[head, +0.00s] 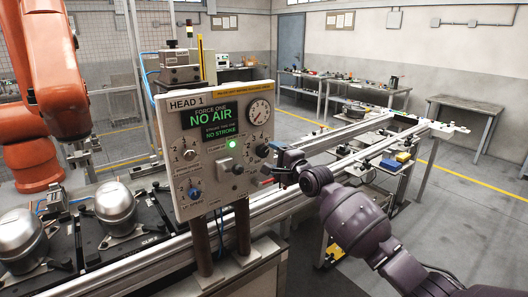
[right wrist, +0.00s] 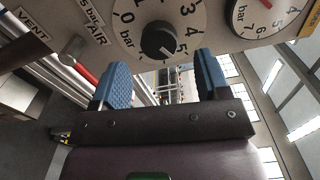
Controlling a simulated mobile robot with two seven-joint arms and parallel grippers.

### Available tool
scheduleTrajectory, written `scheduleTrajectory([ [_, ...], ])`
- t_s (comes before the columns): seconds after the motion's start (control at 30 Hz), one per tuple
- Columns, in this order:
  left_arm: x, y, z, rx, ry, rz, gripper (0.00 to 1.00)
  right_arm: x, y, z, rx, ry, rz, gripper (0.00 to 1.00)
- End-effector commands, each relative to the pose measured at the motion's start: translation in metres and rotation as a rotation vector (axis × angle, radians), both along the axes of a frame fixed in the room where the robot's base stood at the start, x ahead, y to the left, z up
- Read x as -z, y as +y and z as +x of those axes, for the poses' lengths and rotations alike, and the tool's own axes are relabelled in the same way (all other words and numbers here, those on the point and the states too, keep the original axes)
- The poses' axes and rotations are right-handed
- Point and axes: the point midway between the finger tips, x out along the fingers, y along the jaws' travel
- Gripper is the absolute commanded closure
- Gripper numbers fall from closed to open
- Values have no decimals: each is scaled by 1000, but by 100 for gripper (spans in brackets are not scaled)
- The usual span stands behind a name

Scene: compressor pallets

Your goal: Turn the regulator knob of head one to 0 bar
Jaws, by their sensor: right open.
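The HEAD 1 panel (head: 180,160) stands upright in the head view, and its display reads NO AIR and NO STROKE. The black regulator knob (right wrist: 158,40) sits on a white bar dial at the top of the right wrist view. Its pale mark seems to point near the 5. In the head view the knob (head: 262,150) is at the panel's right side, beside my gripper. My right gripper (right wrist: 160,75) is open and empty; its two blue fingers lie below the knob, apart from it, one to each side. My left gripper is not in view.
A round gauge (right wrist: 268,12) sits right of the dial. A red-handled vent lever (right wrist: 85,72) sticks out at lower left. A green lamp (head: 232,145) is lit. An orange robot arm (head: 50,90) and silver compressors (head: 115,207) stand at left.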

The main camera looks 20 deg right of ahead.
Motion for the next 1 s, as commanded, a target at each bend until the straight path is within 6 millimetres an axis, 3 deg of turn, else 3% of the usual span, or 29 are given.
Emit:
scheduleTrajectory([
  [0.4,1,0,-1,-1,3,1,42,0,16,43,0,0,-1,31],
  [0.87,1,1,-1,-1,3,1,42,0,18,49,0,0,0,31],
  [1.0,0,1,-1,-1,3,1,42,0,18,49,0,0,0,52],
])
